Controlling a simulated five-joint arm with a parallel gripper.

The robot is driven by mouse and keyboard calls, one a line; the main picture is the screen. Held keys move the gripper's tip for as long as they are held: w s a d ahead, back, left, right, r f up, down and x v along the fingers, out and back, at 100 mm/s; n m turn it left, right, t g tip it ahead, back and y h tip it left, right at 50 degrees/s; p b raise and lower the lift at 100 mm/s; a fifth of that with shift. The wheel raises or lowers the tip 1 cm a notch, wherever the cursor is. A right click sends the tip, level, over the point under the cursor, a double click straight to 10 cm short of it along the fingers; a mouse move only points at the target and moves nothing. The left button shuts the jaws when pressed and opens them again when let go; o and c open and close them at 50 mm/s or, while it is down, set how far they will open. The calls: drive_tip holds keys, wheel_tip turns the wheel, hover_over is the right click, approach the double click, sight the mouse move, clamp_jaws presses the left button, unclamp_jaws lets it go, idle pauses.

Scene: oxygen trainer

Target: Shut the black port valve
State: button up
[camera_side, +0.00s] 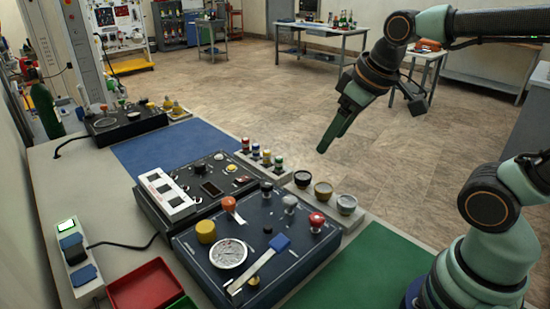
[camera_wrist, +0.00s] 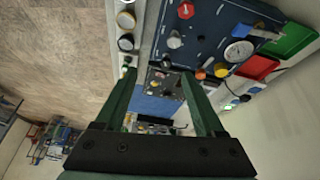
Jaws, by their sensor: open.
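The likely black port valve is a black knob (camera_side: 267,189) on the far edge of the nearer dark panel (camera_side: 190,262). Its setting is too small to read. It shows in the wrist view as a dark knob (camera_wrist: 166,62), beyond and between my fingers. A grey knob (camera_side: 290,202) and a red knob (camera_side: 316,221) stand in line with it. My gripper (camera_side: 322,150) hangs in the air, above and right of the panel, touching nothing. In the wrist view my gripper (camera_wrist: 158,74) is open and empty, its two green fingers well apart.
The near panel also has an orange knob (camera_side: 228,203), a yellow knob (camera_side: 205,231), a gauge (camera_side: 228,254) and a blue-ended lever (camera_side: 278,243). Several cups, including a black one (camera_side: 302,179), line the table's right edge. A second panel (camera_side: 210,172) adjoins behind. Red tray (camera_side: 145,287) lies front left.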

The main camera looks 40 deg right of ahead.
drive_tip(key=w+a+n+g, duration=0.2)
drive_tip(key=w+n+g, duration=0.1)
drive_tip(key=w+n, duration=0.5)
drive_tip(key=n+g, duration=0.2)
drive_tip(key=n, duration=0.3)
hover_over(267, 184)
wheel_tip(267, 184, down, 5)
wheel_tip(267, 184, down, 12)
drive_tip(key=shift+f, duration=0.15)
clamp_jaws()
